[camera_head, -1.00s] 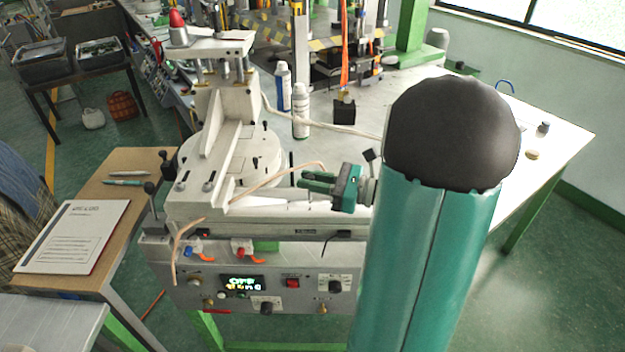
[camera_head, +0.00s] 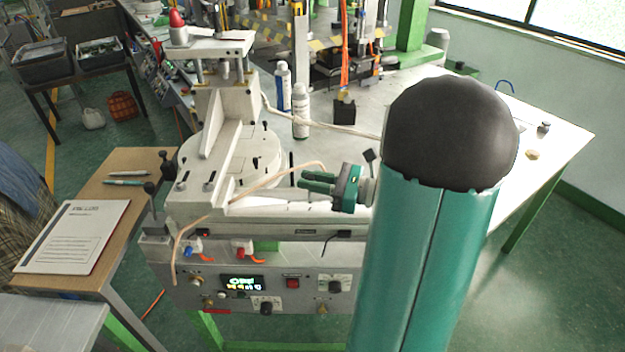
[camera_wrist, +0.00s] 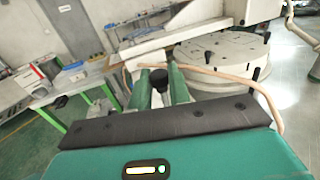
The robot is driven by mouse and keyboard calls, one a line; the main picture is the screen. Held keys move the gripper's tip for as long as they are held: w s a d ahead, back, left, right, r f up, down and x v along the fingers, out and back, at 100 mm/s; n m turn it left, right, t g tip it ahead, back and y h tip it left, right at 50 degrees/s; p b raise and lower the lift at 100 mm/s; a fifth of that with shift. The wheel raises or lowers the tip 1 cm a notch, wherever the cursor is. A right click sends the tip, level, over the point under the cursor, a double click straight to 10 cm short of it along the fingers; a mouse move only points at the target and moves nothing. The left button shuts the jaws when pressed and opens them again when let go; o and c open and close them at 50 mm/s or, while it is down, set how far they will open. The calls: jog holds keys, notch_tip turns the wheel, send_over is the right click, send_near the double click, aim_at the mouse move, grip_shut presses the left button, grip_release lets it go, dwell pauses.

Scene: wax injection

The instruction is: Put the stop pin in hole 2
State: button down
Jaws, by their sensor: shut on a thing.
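My gripper (camera_head: 318,182) is at the right of the round white turntable (camera_head: 262,158) in the head view, with its green fingers pointing left. In the wrist view, my gripper (camera_wrist: 162,88) is shut on the stop pin (camera_wrist: 158,77), whose dark round head shows between the fingers. The pin's lower part is hidden, and I cannot make the pin out in the head view. The turntable (camera_wrist: 222,55) lies ahead and right in the wrist view, with several dark pins or holes on its top. I cannot tell which is hole 2.
A beige hose (camera_head: 272,177) runs close by my gripper. The machine's white arm (camera_head: 225,150) crosses the turntable. Two bottles (camera_head: 300,112) and a black block (camera_head: 344,110) stand behind. A control panel (camera_head: 262,283) is below the front edge. The table right of my arm is mostly clear.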

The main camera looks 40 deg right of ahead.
jog(key=shift+f, duration=1.05)
jog(key=c, duration=1.2)
grip_release()
jog(key=shift+c, duration=0.2)
jog(key=v, duration=1.4)
jog(key=shift+f, duration=0.1)
jog(key=shift+s, duration=0.1)
